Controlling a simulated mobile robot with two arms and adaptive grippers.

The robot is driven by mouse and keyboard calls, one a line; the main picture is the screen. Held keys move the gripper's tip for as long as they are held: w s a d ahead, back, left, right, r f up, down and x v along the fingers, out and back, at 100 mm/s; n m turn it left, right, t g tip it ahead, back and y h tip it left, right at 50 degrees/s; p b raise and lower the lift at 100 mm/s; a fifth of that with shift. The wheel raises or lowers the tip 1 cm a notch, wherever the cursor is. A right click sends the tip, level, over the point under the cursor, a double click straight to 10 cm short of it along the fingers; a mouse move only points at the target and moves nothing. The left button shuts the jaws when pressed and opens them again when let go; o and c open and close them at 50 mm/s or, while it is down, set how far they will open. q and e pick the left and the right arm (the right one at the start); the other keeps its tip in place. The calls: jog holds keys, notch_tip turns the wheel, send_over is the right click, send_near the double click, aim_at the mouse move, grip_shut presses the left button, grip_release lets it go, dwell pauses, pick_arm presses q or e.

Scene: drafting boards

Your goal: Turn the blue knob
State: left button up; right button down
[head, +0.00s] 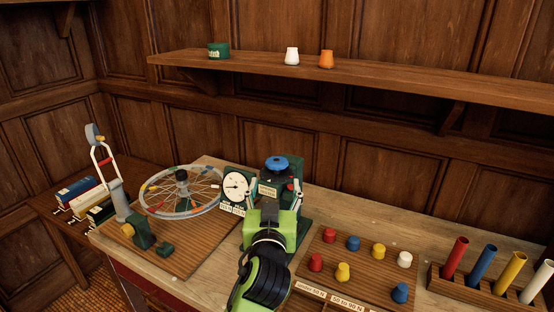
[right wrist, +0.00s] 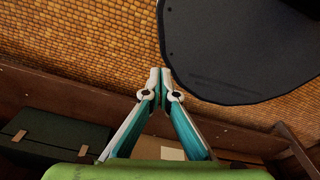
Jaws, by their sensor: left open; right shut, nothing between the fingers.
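The blue knob (head: 276,163) is a round blue cap on top of a dark green device (head: 292,212) at the middle of the bench. A round white dial gauge (head: 236,186) is beside it on the left. My left gripper (head: 274,190) is open in front of the device, its fingertips spread just below the knob; I see no contact with the knob. My arm hides the device's lower front. In the right wrist view my right gripper (right wrist: 160,76) is shut and empty, its fingertips together above the floor, away from the knob.
A spoked wheel (head: 181,192) on a wooden board is left of the device. A board with coloured pegs (head: 378,250) and a rack of coloured tubes (head: 484,292) are on the right. A shelf (head: 400,76) with small pots is above. A dark rounded surface (right wrist: 240,50) is near my right gripper.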

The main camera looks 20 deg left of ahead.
pick_arm(q)
jog(key=p, duration=0.2)
send_near(277, 160)
jog(key=x, duration=0.6)
jog(key=p+x, duration=0.1)
jog(key=shift+w+a+f, duration=0.2)
jog(key=shift+w+f, duration=0.05)
jog(key=shift+w, duration=0.1)
jog(key=shift+w+a, duration=0.2)
jog(key=shift+w, duration=0.45)
jog(key=shift+w+a+f, duration=0.1)
jog(key=shift+w+a, duration=0.05)
jog(key=shift+w, duration=0.2)
jog(key=c, duration=1.1)
pick_arm(e)
jog(key=r, duration=0.1)
jog(key=s+r, duration=0.1)
jog(key=r, duration=0.1)
jog(key=shift+s+r, duration=0.3)
jog(key=shift+r, duration=0.05)
